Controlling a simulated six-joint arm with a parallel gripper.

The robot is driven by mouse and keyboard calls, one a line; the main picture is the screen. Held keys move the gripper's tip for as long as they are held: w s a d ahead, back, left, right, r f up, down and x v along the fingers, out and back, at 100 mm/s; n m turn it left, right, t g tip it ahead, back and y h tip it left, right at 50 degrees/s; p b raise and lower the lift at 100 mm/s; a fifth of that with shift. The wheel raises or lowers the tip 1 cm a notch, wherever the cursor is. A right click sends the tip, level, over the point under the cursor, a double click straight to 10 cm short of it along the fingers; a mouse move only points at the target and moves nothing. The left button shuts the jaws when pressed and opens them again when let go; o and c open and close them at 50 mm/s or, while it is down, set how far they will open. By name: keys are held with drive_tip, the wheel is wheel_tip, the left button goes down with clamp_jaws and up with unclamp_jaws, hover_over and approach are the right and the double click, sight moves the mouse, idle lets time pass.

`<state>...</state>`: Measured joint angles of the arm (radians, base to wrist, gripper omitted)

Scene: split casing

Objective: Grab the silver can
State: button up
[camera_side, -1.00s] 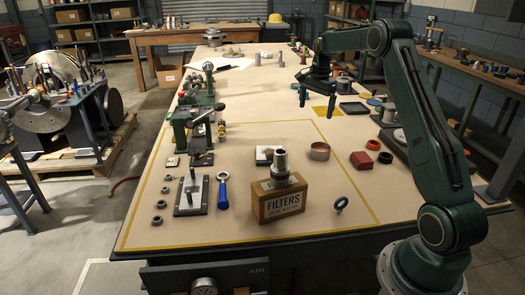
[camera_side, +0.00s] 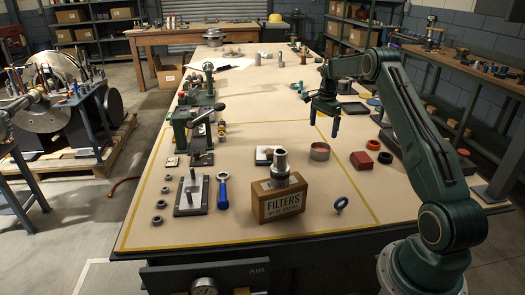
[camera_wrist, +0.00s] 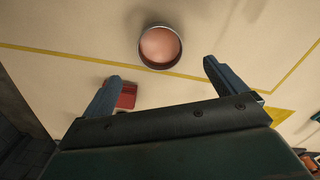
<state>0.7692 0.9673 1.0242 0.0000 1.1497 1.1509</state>
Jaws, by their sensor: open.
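The silver can (camera_side: 320,152) is a short, round metal tin standing on the table, right of the middle. In the side view its inside looks reddish brown. In the wrist view the can (camera_wrist: 160,47) shows from above as a pale metal ring around a pinkish inside, ahead of and between the fingertips. My gripper (camera_side: 324,128) is above the table and appears higher than and behind the can. In the wrist view my gripper (camera_wrist: 160,85) has its two fingers wide apart with nothing between them. It does not touch the can.
A wooden FILTERS box (camera_side: 279,197) with a metal cylinder (camera_side: 281,166) on top stands in front left. Green machines (camera_side: 190,125) line the left side.

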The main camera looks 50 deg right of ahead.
hover_over(320, 148)
drive_tip(key=s+a, duration=0.1)
drive_tip(key=a, duration=0.1)
drive_tip(key=shift+f, duration=2.65)
drive_tip(key=shift+f, duration=2.55)
drive_tip(key=c, duration=1.3)
